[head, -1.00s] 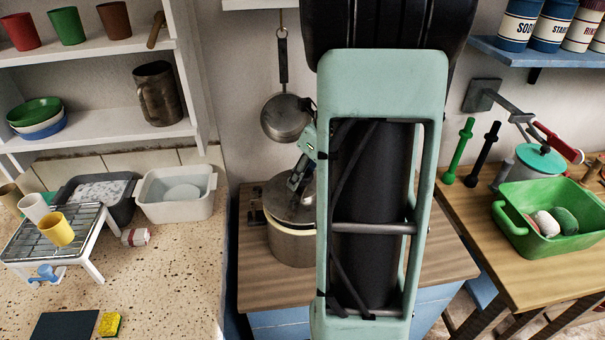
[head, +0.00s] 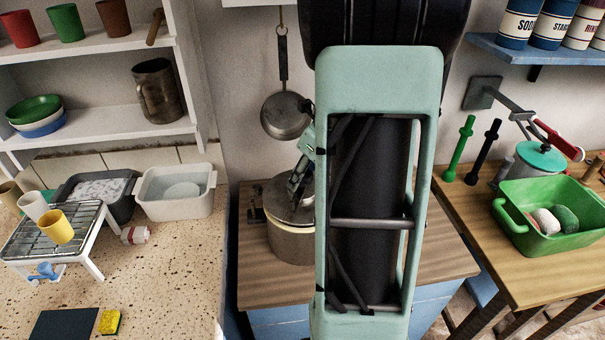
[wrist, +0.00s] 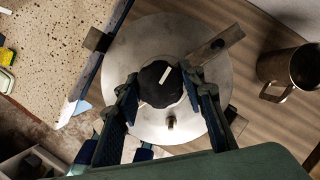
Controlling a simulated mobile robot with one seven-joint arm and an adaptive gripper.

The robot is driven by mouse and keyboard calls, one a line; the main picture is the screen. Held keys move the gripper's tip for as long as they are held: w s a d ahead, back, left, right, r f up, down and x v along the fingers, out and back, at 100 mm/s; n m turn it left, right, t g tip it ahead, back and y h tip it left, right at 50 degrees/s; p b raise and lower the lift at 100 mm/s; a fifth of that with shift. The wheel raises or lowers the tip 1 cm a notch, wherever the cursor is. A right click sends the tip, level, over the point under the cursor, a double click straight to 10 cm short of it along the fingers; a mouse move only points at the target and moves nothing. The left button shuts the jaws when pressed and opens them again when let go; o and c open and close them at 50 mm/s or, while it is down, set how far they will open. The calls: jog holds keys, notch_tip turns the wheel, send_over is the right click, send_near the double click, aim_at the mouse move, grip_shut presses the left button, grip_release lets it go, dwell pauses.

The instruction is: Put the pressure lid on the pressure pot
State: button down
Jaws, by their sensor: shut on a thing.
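The pressure lid (head: 280,207) is a grey metal disc over the cream pressure pot (head: 291,245), on the wooden top in the middle of the head view. In the wrist view the lid (wrist: 150,32) fills the centre, with a black knob (wrist: 158,85), a flat metal bar and a small valve. My gripper (wrist: 160,98) is shut on the knob, a finger on each side. My gripper (head: 300,180) also shows in the head view, partly behind my arm. The lid looks nearly level at the pot's rim; whether it is fully seated I cannot tell. The lid hides the pot's opening.
A pan (head: 285,115) hangs on the wall behind. A metal mug (wrist: 288,68) stands beside the lid in the wrist view. The speckled counter (head: 175,275) is at left; a table with a green basin (head: 545,250) is at right. My arm hides much of the middle.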

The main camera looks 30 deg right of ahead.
jog(key=shift+f, duration=0.75)
dwell(1.2)
jog(key=c, duration=1.2)
grip_release()
jog(key=shift+o, duration=0.2)
jog(key=shift+f, duration=0.1)
jog(key=o, duration=0.4)
jog(key=shift+o, duration=0.2)
jog(key=shift+r, duration=0.2)
notch_tip(320, 180, up, 7)
jog(key=p, duration=0.7)
jog(key=shift+f, duration=0.1)
